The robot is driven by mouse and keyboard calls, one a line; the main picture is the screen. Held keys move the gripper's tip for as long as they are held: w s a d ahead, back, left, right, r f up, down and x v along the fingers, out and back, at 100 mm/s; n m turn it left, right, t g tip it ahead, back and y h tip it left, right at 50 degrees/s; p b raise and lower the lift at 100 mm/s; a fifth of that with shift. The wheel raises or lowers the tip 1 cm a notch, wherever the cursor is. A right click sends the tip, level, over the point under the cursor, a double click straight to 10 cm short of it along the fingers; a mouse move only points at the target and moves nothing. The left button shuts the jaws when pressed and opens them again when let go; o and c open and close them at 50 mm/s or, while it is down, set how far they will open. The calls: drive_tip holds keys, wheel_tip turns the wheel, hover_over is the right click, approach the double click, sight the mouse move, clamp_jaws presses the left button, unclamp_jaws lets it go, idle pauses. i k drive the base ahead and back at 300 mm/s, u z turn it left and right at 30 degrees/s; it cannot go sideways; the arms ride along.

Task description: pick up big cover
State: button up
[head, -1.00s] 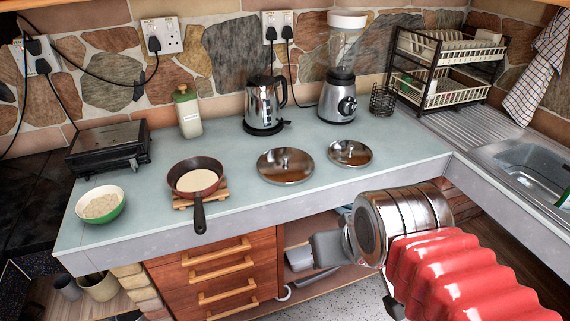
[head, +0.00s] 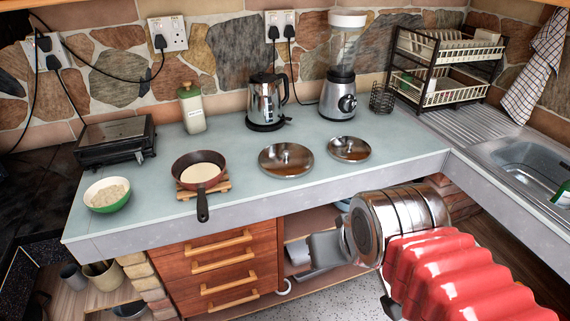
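The big cover (head: 286,160) is a round, shiny metal lid with a knob on top. It lies flat on the pale counter, right of the frying pan. A smaller similar lid (head: 348,149) lies just right of it, apart. My gripper (head: 318,252) is grey and shows at the end of my metal and red arm. In the picture it is below the counter's front edge and the big cover, clear of both lids. Its fingers are small and partly hidden by the wrist, so their opening is unclear. I see nothing held in it.
A frying pan (head: 201,172) stands on a wooden trivet, its handle over the front edge. A green bowl (head: 107,195) is at the left. A kettle (head: 265,103), blender (head: 339,97) and jar (head: 192,110) stand behind. Bare counter (head: 240,178) lies between pan and big cover.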

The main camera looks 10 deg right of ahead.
sight(283, 160)
drive_tip(key=u, duration=0.3)
drive_tip(key=k, duration=0.7)
drive_tip(key=u, duration=0.55)
drive_tip(key=k, duration=0.55)
drive_tip(key=u, duration=0.35)
drive_tip(key=i, duration=2.15)
drive_tip(key=z, duration=0.55)
